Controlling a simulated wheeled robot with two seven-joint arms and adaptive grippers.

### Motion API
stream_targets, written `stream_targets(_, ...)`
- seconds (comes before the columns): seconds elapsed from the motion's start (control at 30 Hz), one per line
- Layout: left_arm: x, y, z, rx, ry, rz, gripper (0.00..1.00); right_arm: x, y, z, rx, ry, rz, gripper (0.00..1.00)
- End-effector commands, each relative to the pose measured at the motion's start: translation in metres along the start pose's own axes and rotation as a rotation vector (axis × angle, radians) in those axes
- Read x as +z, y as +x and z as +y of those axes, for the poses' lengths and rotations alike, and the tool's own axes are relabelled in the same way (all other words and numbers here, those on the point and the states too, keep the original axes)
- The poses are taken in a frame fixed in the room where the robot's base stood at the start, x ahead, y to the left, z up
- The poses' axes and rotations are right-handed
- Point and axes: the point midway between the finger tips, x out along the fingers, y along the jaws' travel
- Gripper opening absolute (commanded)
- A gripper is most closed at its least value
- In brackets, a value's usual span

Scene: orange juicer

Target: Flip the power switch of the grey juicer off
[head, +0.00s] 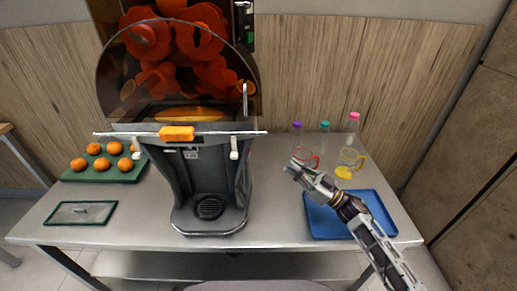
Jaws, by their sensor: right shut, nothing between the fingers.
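The grey juicer (175,190) stands on the metal table, left of the middle, with a clear dome (110,75) over its red-orange parts. A small orange block (177,133) is at the front of its upper tray. A small marked panel (191,154) is on its front. I cannot make out which part is the power switch. My right gripper (293,167) is shut and empty. It is to the right of the juicer, apart from it, above the table by the blue tray. My left gripper is not in view.
A blue tray (395,228) lies under my right arm. Bottles (353,123) and coloured-handled jugs (344,173) stand behind it. A green tray with oranges (100,177) and a flat green-rimmed tray (65,213) are at left. The table's (275,220) front middle is clear.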

Motion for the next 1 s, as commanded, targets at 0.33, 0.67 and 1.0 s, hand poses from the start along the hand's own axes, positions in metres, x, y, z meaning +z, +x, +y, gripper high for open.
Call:
stream_targets(0.33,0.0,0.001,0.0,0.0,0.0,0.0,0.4,0.0,0.0,-0.001,-0.007,0.001,-0.001,0.0)
stream_targets(0.67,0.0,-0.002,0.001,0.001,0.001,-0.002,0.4,0.0,0.012,-0.001,-0.007,0.002,0.001,0.0)
stream_targets(1.0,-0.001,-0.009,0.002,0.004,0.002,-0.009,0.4,0.0,0.051,-0.001,-0.007,0.001,0.002,0.0)
